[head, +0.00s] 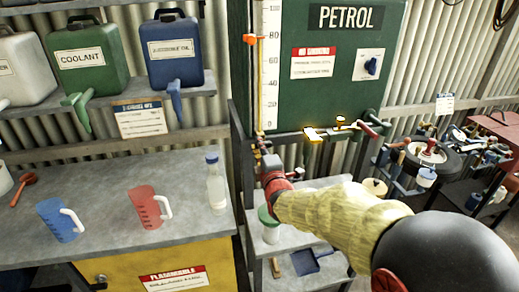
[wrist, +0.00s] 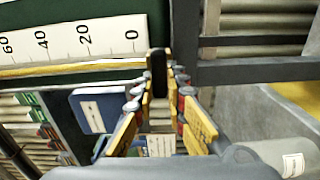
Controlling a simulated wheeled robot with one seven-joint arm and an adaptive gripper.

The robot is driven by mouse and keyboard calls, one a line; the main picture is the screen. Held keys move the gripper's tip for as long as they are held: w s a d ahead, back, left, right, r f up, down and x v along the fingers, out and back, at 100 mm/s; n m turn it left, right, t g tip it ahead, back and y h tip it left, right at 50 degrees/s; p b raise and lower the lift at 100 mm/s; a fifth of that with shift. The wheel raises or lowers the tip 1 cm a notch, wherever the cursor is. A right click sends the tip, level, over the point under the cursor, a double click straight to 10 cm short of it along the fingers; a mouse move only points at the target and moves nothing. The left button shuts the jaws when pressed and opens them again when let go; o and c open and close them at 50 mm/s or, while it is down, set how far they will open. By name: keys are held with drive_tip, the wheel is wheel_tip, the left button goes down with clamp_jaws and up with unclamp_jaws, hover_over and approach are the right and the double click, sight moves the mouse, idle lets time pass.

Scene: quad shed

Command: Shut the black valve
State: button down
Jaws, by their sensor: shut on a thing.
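The black valve shows in the wrist view as a short black handle (wrist: 158,72) at the zero end of the gauge scale. It stands crosswise to the yellow gauge tube (wrist: 75,69). My gripper (wrist: 159,85) has its yellow fingers closed on the handle, one on each side. In the head view my gripper (head: 268,161) is at the foot of the gauge (head: 259,85) on the green petrol tank (head: 300,105). The valve is too small and covered there to make out.
A bottle (head: 215,186), a red jug (head: 146,207) and a blue jug (head: 58,220) stand on the left bench. A shelf rack is below.

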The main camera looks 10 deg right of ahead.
idle(0.4)
drive_tip(key=c, duration=1.8)
unclamp_jaws()
drive_tip(key=shift+c, duration=0.2)
drive_tip(key=shift+o, duration=0.2)
drive_tip(key=s, duration=1.2)
